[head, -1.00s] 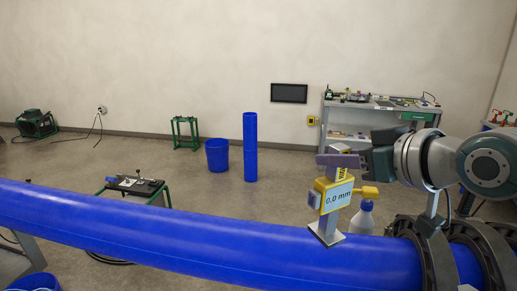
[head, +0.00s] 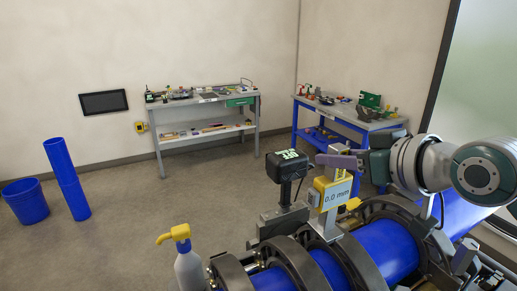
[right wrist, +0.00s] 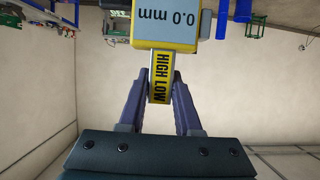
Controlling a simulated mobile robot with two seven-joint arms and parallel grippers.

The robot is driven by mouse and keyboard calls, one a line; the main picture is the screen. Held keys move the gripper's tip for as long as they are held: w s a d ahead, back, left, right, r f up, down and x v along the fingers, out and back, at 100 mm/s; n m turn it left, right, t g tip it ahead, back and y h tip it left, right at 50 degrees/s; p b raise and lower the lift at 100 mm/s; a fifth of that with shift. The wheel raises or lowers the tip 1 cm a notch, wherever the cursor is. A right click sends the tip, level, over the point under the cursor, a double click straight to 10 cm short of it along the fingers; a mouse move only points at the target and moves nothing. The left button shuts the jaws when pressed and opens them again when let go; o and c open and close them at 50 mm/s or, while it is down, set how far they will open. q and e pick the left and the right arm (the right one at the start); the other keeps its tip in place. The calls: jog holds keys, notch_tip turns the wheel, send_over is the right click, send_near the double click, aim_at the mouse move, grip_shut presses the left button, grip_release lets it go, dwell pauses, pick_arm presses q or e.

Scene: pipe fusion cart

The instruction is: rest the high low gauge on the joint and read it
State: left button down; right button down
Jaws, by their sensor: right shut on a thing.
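My right gripper (head: 338,161) is shut on the high low gauge (head: 331,192), gripping its upper stem. The gauge is a yellow block with a pale display reading 0.0 mm and a grey foot below. It hangs upright in front of or over the black clamp rings (head: 296,262) around the blue pipe (head: 388,250). I cannot tell whether its foot touches the pipe. In the right wrist view the gauge (right wrist: 167,22) shows its display upside down, and its yellow HIGH LOW label sits between the fingertips (right wrist: 160,85). The joint line is not clearly visible. My left gripper is not in view.
A black boxed device (head: 287,166) stands on the clamp frame just left of the gauge. A spray bottle with a yellow head (head: 188,265) stands at front left. Workbenches (head: 203,108) and (head: 352,120) are at the back. The floor at left is mostly clear.

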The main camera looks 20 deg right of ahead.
aim_at(337, 208)
jog(key=shift+d, duration=0.3)
jog(key=shift+a, duration=0.1)
jog(key=shift+r, duration=0.1)
jog(key=shift+s, duration=0.1)
notch_tip(337, 208, down, 9)
jog(key=b, duration=0.6)
jog(key=shift+r, duration=0.2)
jog(key=shift+f, duration=0.15)
dwell(0.4)
jog(key=shift+f+b, duration=0.7)
dwell(0.6)
